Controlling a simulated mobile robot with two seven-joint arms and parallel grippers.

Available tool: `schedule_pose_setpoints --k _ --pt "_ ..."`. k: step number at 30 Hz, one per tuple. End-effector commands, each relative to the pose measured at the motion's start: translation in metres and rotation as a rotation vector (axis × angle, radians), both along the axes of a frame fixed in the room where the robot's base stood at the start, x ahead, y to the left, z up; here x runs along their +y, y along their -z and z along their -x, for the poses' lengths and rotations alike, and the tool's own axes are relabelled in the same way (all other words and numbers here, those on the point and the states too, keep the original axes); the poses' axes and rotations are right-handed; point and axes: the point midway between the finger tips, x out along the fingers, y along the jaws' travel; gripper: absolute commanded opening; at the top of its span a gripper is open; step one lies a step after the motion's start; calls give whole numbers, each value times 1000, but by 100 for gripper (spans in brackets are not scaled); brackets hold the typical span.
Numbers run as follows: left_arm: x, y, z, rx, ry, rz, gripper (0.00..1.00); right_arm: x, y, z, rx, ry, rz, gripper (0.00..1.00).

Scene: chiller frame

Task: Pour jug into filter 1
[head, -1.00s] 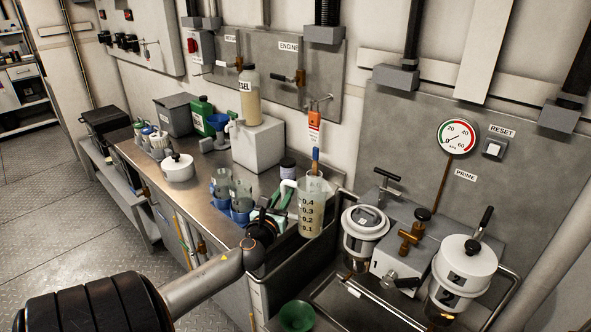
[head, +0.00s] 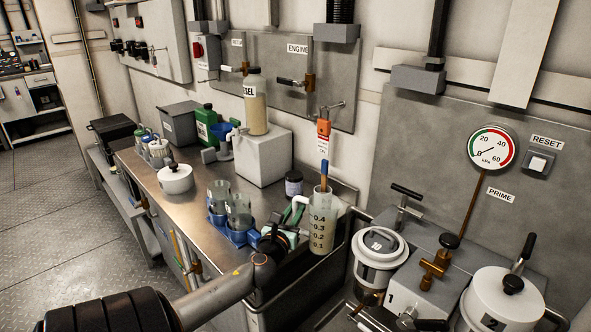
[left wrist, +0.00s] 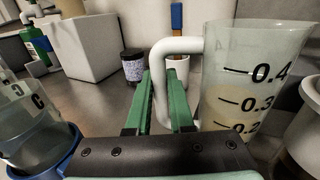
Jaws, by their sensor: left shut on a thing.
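The clear jug (head: 322,232) with marks from 0.1 to 0.4 is upright at the counter's right end. It holds cloudy pale liquid, which shows in the left wrist view (left wrist: 245,100). My left gripper (head: 294,212) is shut on its white handle, with green fingers on either side in the left wrist view (left wrist: 165,85). I cannot tell whether the jug touches the counter. Filter 1 (head: 378,272) is right of the jug, with a white rim and a disc marked 10 inside; no domed lid shows on it. My right gripper is not in view.
Filter 2 (head: 497,304) has a domed white lid with a black handle. A brass valve (head: 436,264) stands between the filters. Blue holders with beakers (head: 238,212) are left of the jug. A dark jar (head: 293,184) and a white lidded thing (head: 175,179) stand on the counter.

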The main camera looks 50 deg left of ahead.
Motion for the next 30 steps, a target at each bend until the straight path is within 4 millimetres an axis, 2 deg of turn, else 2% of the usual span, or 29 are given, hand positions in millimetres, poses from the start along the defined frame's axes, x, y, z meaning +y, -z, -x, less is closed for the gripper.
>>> schedule_pose_setpoints --k 4,9,15,21,30 --pt "-2 -12 -1 13 2 -37 0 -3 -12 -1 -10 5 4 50" --pt "-9 -35 -4 66 2 -173 0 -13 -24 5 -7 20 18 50" --pt "-36 -41 -15 128 2 -338 0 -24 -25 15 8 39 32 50" --pt "-49 -68 -20 188 1 -490 0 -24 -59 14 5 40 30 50" --pt "-57 -103 -23 283 -1 -727 0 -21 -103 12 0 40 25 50"
